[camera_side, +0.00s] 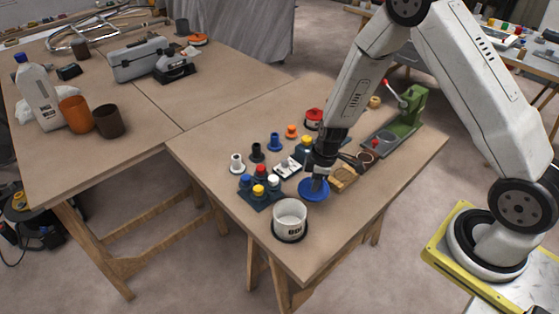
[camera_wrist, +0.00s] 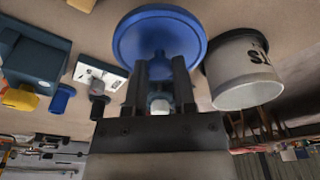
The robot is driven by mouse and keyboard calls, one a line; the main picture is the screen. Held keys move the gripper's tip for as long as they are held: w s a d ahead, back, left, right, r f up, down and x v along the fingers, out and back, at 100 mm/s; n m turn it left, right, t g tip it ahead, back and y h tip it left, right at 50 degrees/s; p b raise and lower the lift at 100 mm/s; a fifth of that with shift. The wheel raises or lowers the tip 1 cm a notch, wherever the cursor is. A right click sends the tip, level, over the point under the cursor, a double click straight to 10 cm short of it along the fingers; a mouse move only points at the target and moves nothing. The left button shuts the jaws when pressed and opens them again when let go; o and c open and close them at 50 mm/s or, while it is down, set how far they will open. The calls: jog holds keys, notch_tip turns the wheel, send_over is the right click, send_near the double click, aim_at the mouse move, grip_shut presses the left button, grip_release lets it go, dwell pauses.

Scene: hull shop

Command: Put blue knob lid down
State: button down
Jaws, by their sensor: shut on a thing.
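The blue knob lid (camera_side: 313,190) is a round blue disc below my gripper (camera_side: 319,178), close over the table top. I cannot tell whether its underside touches the wood. In the wrist view the lid (camera_wrist: 160,30) lies flat across the fingertips. My gripper (camera_wrist: 160,88) is shut on its knob, which is mostly hidden between the two dark fingers. A white tub (camera_side: 290,220) with dark lettering and a dark base stands to the front left of the lid. It also shows in the wrist view (camera_wrist: 240,75), right of the lid.
A dark block with several coloured knobs (camera_side: 254,202) stands left of the lid. A wooden block (camera_side: 343,180) is close on the right. A green press (camera_side: 408,106) stands farther back. The table is clear at the front right.

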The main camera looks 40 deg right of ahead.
jog(key=shift+f, duration=0.1)
jog(key=shift+w+f, duration=0.25)
jog(key=shift+f, duration=1.5)
jog(key=shift+f, duration=0.15)
jog(key=shift+c, duration=2.2)
grip_release()
notch_tip(320, 180, up, 12)
jog(key=s+d, duration=0.1)
jog(key=shift+s+d, duration=0.15)
